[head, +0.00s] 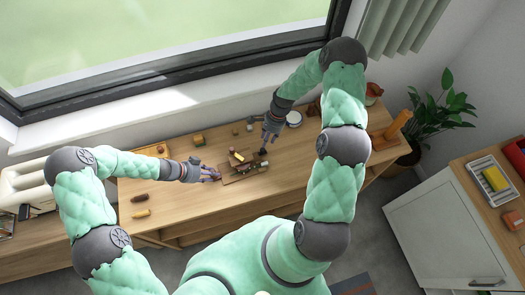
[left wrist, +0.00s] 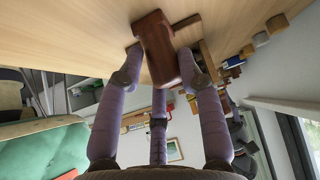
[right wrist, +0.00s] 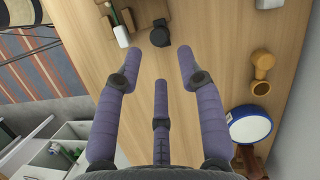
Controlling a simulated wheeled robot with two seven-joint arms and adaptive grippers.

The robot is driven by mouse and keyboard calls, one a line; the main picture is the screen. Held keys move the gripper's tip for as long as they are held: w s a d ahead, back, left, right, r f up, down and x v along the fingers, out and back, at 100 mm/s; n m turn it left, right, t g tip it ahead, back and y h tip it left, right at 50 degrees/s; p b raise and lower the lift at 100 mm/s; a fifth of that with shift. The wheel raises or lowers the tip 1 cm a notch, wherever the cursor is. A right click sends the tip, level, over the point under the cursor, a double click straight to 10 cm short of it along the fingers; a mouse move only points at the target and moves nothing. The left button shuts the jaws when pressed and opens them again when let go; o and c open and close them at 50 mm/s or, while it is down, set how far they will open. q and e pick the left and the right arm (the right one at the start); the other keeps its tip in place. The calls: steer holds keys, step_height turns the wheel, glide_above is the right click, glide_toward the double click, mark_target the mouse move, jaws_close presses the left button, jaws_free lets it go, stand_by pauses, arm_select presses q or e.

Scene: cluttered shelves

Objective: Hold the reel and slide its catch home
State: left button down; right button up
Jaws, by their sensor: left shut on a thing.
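My left gripper (head: 216,173) is at the left end of a brown board with small parts (head: 240,167) on the table. In the left wrist view its fingers (left wrist: 160,55) close around a reddish-brown blocky piece (left wrist: 160,42) with a wider end. I cannot tell for sure whether this is the reel, and no catch can be made out. My right gripper (head: 267,141) is above the table behind the board. In the right wrist view its fingers (right wrist: 160,60) are spread with nothing between them. A small black part (right wrist: 160,34) lies beyond the fingertips.
A yellow-brown knob-like piece (right wrist: 261,66) and a round blue-rimmed white item (right wrist: 250,126) are on the table near my right gripper.

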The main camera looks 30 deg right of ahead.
mark_target(263, 149)
steer(key=shift+x, duration=3.4)
jaws_close()
